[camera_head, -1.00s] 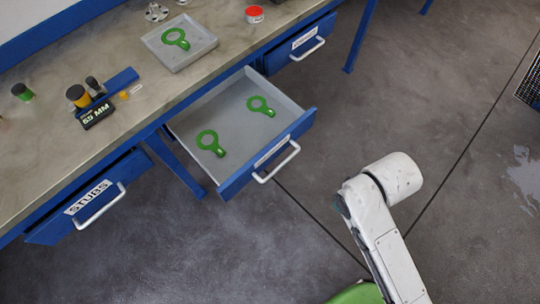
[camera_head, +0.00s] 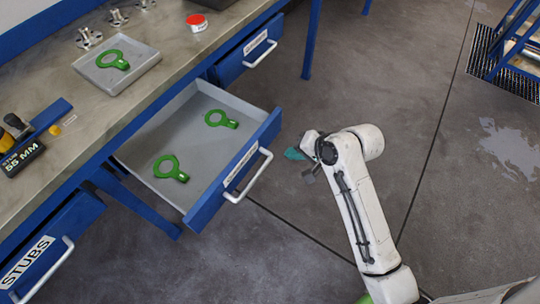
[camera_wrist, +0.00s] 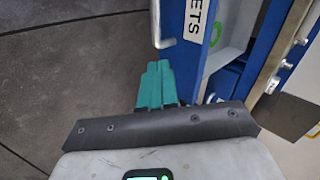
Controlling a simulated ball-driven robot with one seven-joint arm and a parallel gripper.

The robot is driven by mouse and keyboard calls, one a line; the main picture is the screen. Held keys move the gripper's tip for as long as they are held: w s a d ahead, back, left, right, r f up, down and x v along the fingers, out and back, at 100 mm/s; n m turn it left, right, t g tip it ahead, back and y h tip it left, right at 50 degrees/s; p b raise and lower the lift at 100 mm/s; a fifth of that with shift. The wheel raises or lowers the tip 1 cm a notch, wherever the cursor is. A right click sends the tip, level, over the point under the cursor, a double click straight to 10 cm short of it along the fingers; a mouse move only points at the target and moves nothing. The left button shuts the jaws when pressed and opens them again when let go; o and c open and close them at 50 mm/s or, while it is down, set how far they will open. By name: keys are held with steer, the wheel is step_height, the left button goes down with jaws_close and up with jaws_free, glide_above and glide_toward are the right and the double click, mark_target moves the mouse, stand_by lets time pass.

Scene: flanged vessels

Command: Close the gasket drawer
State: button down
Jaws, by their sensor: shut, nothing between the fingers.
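The gasket drawer (camera_head: 190,137) is pulled out from under the bench, with a blue front, a white label and a pale bar handle (camera_head: 250,178). Two green ring-shaped gaskets with tabs lie in it, one nearer (camera_head: 168,167) and one farther (camera_head: 221,119). My gripper (camera_head: 292,154) has teal fingers and is shut and empty, to the right of the drawer front and apart from it. In the wrist view the shut fingers (camera_wrist: 155,82) point toward the drawer's handle (camera_wrist: 158,28), beside its blue front (camera_wrist: 188,62); the label there reads "ETS".
A closed-looking drawer (camera_head: 244,54) sits farther along the bench, and a "STUBS" drawer (camera_head: 45,245) is at lower left. The benchtop holds a grey tray (camera_head: 143,67) with a green gasket, and a red-topped tin (camera_head: 196,22). Open floor lies right of the drawer.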

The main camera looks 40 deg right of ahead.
steer(key=w+d+m+t, duration=0.1)
steer(key=w+d+m, duration=0.1)
steer(key=b, duration=0.2)
glide_toward(263, 146)
steer(key=x, duration=0.5)
steer(key=shift+w+f, duration=0.2)
steer(key=shift+f, duration=0.1)
